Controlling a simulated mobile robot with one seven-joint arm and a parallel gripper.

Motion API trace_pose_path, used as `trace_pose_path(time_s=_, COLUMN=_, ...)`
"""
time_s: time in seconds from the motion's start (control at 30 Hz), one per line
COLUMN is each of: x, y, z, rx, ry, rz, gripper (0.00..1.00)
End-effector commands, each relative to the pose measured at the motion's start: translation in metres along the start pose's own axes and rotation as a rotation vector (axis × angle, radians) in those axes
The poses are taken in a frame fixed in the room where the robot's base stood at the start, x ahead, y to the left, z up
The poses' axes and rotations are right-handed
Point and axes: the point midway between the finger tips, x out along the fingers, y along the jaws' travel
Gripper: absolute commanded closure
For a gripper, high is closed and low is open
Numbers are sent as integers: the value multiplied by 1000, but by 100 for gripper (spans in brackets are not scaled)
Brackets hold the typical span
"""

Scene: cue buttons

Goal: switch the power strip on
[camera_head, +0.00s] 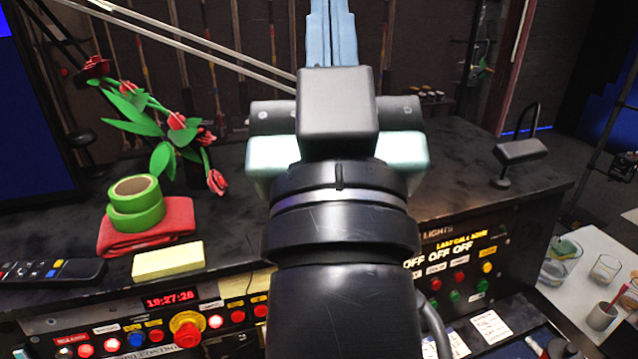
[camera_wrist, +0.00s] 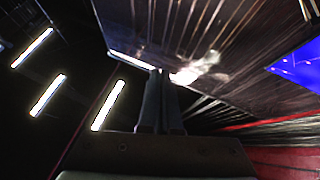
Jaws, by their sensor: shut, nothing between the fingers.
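My gripper (camera_head: 332,18) points up at the top middle of the head view, with its two pale blue fingers together and empty. In the wrist view the closed fingers (camera_wrist: 160,78) stand up against a dark wall and ceiling lights, touching nothing that I can see. I cannot make out a power strip in either view. My arm and wrist cover the middle of the desk and part of the control panel in the head view.
A control panel (camera_head: 130,343) with lit buttons runs along the front; a lights panel (camera_head: 455,262) is at right. Green tape rolls (camera_head: 135,215) sit on a red cloth (camera_head: 150,240), near a yellow block (camera_head: 168,261), a remote (camera_head: 50,271) and red flowers (camera_head: 178,121). A small lamp (camera_head: 520,151) stands at right.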

Motion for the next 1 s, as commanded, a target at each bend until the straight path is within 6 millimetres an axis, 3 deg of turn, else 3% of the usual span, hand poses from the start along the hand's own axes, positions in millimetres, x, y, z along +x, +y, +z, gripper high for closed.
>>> trace_pose_path(time_s=0.03, x=-8, y=5, z=43, rx=-17, ry=-103, rz=-5, gripper=100)
trace_pose_path(time_s=0.13, x=-33, y=10, z=126, rx=-46, ry=-319, rz=-36, gripper=100)
trace_pose_path(time_s=0.2, x=-60, y=14, z=183, rx=-60, ry=-471, rz=-66, gripper=100)
trace_pose_path(time_s=0.3, x=-110, y=17, z=256, rx=-65, ry=-681, rz=-119, gripper=100)
trace_pose_path(time_s=0.43, x=-187, y=17, z=329, rx=-46, ry=-916, rz=-200, gripper=100)
trace_pose_path(time_s=0.5, x=-225, y=15, z=356, rx=-27, ry=-1016, rz=-242, gripper=100)
trace_pose_path(time_s=0.6, x=-270, y=10, z=380, rx=2, ry=-1120, rz=-295, gripper=100)
trace_pose_path(time_s=0.7, x=-301, y=6, z=394, rx=26, ry=-1186, rz=-332, gripper=100)
trace_pose_path(time_s=0.83, x=-319, y=4, z=400, rx=42, ry=-1221, rz=-355, gripper=100)
trace_pose_path(time_s=1.0, x=-321, y=3, z=400, rx=43, ry=-1226, rz=-359, gripper=100)
